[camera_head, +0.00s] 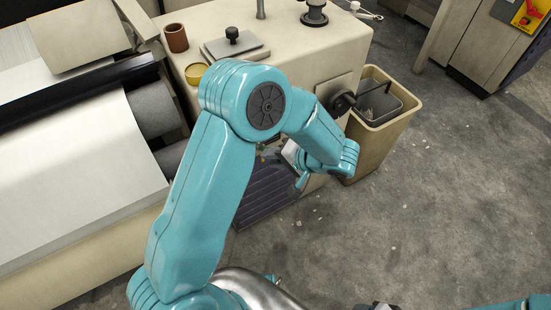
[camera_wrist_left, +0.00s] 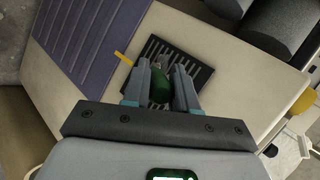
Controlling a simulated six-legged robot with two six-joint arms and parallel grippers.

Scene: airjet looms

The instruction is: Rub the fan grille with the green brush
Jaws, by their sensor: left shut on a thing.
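In the left wrist view my left gripper (camera_wrist_left: 161,82) is shut on the green brush (camera_wrist_left: 160,90), whose green body sits between the two fingers. The dark slatted fan grille (camera_wrist_left: 198,75) lies straight beyond the fingers, on the pale machine side. The brush's far end overlaps the grille in this view; I cannot tell whether they touch. In the head view my left gripper (camera_head: 297,162) is partly hidden under my bent teal arm, close to the machine's side. The brush and grille cannot be made out clearly there.
A purple ribbed panel (camera_wrist_left: 82,38) is beside the grille. A beige bin (camera_head: 376,140) stands on the floor right of the machine, close to my left wrist. A brown cup (camera_head: 176,38) and yellow dish (camera_head: 195,73) are on the machine top. The floor at right is mostly open.

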